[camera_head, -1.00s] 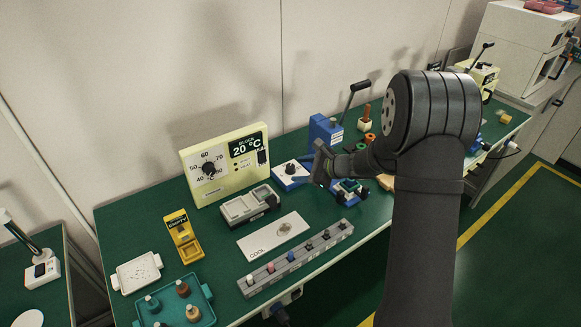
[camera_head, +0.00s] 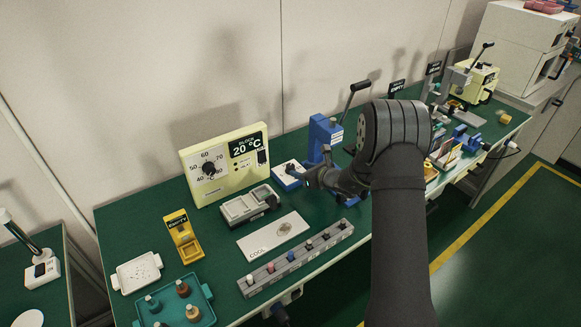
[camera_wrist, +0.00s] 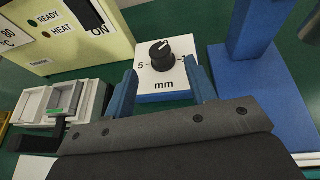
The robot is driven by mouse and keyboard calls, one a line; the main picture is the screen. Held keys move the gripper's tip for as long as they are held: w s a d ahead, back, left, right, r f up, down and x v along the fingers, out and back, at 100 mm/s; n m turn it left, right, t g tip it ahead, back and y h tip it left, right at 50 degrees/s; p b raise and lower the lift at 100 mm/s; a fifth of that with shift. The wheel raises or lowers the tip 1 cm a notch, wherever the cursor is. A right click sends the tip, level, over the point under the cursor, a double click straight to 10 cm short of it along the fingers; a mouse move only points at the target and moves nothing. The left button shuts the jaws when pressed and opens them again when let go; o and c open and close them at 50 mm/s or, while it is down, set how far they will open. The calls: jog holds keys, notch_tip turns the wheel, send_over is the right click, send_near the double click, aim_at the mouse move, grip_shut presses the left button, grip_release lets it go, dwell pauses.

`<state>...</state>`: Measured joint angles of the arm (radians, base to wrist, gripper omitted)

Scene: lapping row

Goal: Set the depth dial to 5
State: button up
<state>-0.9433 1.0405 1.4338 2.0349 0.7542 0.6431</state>
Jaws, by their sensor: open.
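The depth dial is a black round knob (camera_wrist: 163,56) on a white-topped blue box marked "mm" (camera_wrist: 164,84), in the upper middle of the wrist view. A "5" stands left of the knob and a "1" right of it, partly covered by a finger. The knob's white mark points up and slightly right, away from the 5. In the head view the dial box (camera_head: 281,179) sits mid-bench. My gripper (camera_wrist: 160,66) is open and empty, its blue fingers left and right of the knob in the picture, apart from it. It also shows in the head view (camera_head: 301,178).
A blue lever press (camera_head: 321,135) stands right of the dial; its base (camera_wrist: 270,110) is close to my right finger. A COOL plate (camera_head: 273,236) and peg rail (camera_head: 296,259) lie in front.

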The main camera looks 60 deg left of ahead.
aim_at(293, 166)
jog(key=x, duration=0.7)
jog(key=shift+a+f, duration=0.1)
jog(key=shift+a, duration=0.1)
jog(key=c, duration=1)
jog(key=shift+o, duration=0.2)
jog(key=shift+n+g, duration=0.3)
jog(key=shift+w+n+g+h, duration=0.1)
jog(key=shift+n+g+h, duration=0.3)
jog(key=shift+n+g, duration=0.55)
jog(key=shift+n+g+h, duration=1)
jog(key=shift+n+g, duration=0.75)
jog(key=shift+g, duration=0.2)
